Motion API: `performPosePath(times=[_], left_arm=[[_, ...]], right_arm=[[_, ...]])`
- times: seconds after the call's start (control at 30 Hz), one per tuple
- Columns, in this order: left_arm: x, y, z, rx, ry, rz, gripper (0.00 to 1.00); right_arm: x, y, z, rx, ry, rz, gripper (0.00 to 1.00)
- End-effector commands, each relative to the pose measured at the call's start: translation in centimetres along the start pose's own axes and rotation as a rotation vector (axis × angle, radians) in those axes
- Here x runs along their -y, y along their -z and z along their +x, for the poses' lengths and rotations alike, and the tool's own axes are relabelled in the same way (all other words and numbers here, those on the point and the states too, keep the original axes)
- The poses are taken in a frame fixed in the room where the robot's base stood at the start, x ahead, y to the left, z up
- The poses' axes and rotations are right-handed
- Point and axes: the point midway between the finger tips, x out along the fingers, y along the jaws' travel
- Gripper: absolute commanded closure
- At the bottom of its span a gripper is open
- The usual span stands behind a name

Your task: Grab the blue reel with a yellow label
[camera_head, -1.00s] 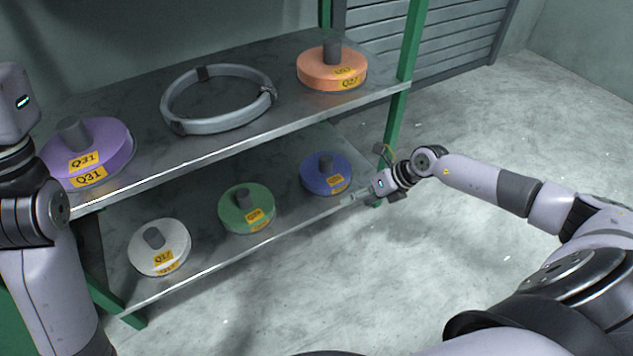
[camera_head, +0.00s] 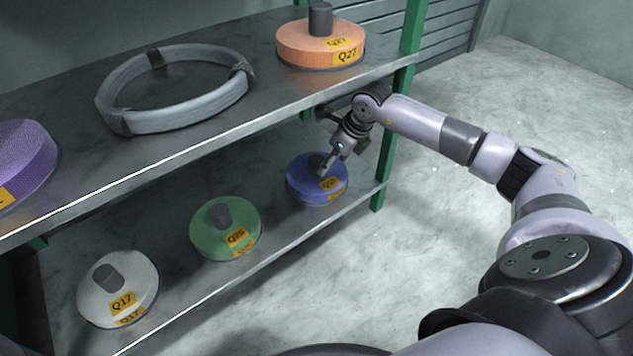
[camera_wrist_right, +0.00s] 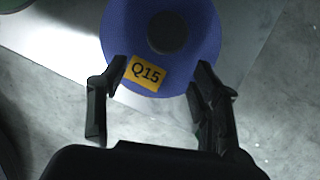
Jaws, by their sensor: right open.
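The blue reel (camera_head: 308,190) with yellow labels lies flat on the lower shelf near its right end. In the right wrist view the blue reel (camera_wrist_right: 190,60) shows a yellow label (camera_wrist_right: 146,73) reading Q15 and a dark central hub (camera_wrist_right: 167,33). My right gripper (camera_head: 325,170) is over the reel, close to its hub in the head view. In the wrist view my right gripper (camera_wrist_right: 160,75) is open, its fingers apart on the near side of the hub, with nothing between them gripped. My left gripper is not in view.
A green reel (camera_head: 213,243) and a white reel (camera_head: 95,300) lie left on the lower shelf (camera_head: 268,232). The upper shelf (camera_head: 190,130) overhangs, carrying an orange reel (camera_head: 300,48), a grey coil (camera_head: 165,120) and a purple reel (camera_head: 25,150).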

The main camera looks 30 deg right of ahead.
Motion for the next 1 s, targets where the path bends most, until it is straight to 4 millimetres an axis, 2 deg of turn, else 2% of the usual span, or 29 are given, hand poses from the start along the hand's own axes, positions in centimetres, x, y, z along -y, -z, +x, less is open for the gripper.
performPosePath(times=[0.17, 0.37, 0.43, 0.53, 0.83, 1.0], left_arm=[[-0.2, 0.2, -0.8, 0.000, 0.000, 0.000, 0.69], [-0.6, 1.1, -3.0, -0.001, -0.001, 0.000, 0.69], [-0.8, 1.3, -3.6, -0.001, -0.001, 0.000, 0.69], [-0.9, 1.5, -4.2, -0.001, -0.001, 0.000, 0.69], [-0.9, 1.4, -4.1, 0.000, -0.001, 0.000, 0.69], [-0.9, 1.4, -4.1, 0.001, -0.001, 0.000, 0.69]], right_arm=[[0.0, -0.9, 0.5, 0.001, 0.000, 0.000, 0.41], [-0.1, -3.8, 2.0, 0.005, -0.003, 0.000, 0.41], [-0.1, -3.4, 3.3, -0.001, -0.002, 0.001, 0.41], [0.0, -3.5, 4.2, 0.000, -0.001, 0.001, 0.41], [0.0, -3.6, 4.4, 0.000, 0.000, 0.000, 0.41], [0.0, -3.5, 4.4, 0.000, 0.000, 0.000, 0.52]])
